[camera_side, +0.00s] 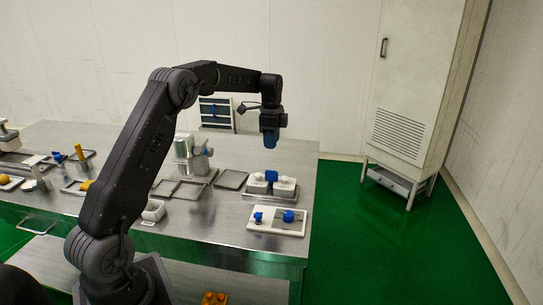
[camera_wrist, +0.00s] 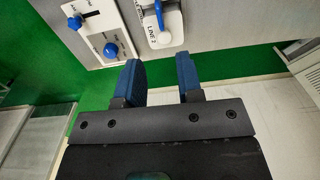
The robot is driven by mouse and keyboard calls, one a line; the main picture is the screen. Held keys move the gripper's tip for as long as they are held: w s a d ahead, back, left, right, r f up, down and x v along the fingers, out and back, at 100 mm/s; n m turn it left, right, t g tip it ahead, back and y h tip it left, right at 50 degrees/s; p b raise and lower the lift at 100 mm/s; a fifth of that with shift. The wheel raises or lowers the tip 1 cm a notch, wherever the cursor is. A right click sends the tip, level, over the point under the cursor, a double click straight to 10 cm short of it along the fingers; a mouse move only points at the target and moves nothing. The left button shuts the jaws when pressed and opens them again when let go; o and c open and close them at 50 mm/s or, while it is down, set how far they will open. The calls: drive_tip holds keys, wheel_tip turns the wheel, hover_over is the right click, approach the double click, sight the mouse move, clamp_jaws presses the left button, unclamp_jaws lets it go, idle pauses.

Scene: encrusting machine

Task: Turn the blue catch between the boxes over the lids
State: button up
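In the side view, two white boxes (camera_side: 258,186) (camera_side: 286,189) with white-knobbed lids stand side by side near the right end of the metal table. The blue catch (camera_side: 271,175) sits upright between them, near lid height. In the wrist view, one box (camera_wrist: 168,34), labelled "LINE 2", and part of the blue catch (camera_wrist: 158,12) show at the top edge; the other box is cut off or out of view. My gripper (camera_side: 270,143) hangs well above the boxes, touching nothing. Its two blue fingers (camera_wrist: 158,64) are apart with nothing between them.
A white panel (camera_side: 265,229) with blue knobs lies in front of the boxes; it also shows in the wrist view (camera_wrist: 88,27). Grey trays (camera_side: 232,179) and a metal device (camera_side: 184,147) stand to the left. A tall cabinet (camera_side: 415,90) stands beyond the table's right edge.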

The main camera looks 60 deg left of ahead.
drive_tip(key=shift+r, duration=1.45)
drive_tip(key=s+d+r+n+t, duration=0.1)
drive_tip(key=s+d+r+n, duration=0.1)
drive_tip(key=s+d+r, duration=0.5)
drive_tip(key=s+d+r+n+t, duration=0.2)
drive_tip(key=s+d+r, duration=0.25)
drive_tip(key=d, duration=0.55)
drive_tip(key=s+d+f+n+t, duration=0.1)
drive_tip(key=s+d+f, duration=0.1)
drive_tip(key=s, duration=0.4)
drive_tip(key=s+d+f+n, duration=0.2)
drive_tip(key=s+d, duration=0.2)
drive_tip(key=s, duration=0.2)
drive_tip(key=s+d+f+n+t, duration=0.1)
drive_tip(key=s+d+f+n, duration=0.1)
drive_tip(key=s, duration=0.4)
drive_tip(key=shift+s+d+t, duration=0.3)
drive_tip(key=shift+s+d, duration=0.05)
drive_tip(key=shift+d, duration=0.55)
